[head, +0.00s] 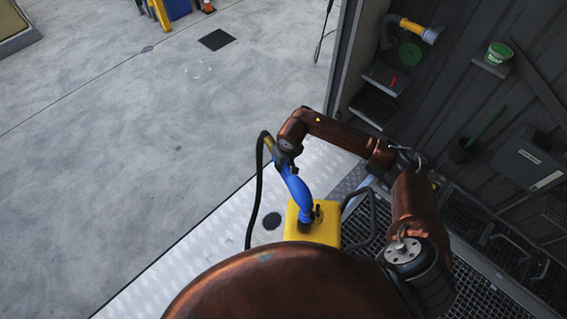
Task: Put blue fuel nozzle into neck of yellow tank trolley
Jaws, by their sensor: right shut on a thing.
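The blue fuel nozzle (298,192) points down, slightly tilted, with its lower end over the top of the yellow tank trolley (328,232). A black hose runs from the nozzle's upper end down along its left side. My right gripper (282,162) is shut on the upper part of the nozzle, above the tank. The nozzle's lower end overlaps the tank top near a small dark fitting. I cannot tell whether its tip is inside the neck. The lower tank is hidden behind my body. My left gripper is not in view.
A dark handle frame (372,216) stands right of the tank. On the ribbed wall at right are a yellow-grey lamp-like fitting (420,30), a green tub (498,53) on a shelf and a grey box (527,158). The concrete floor (130,150) at left is mostly clear.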

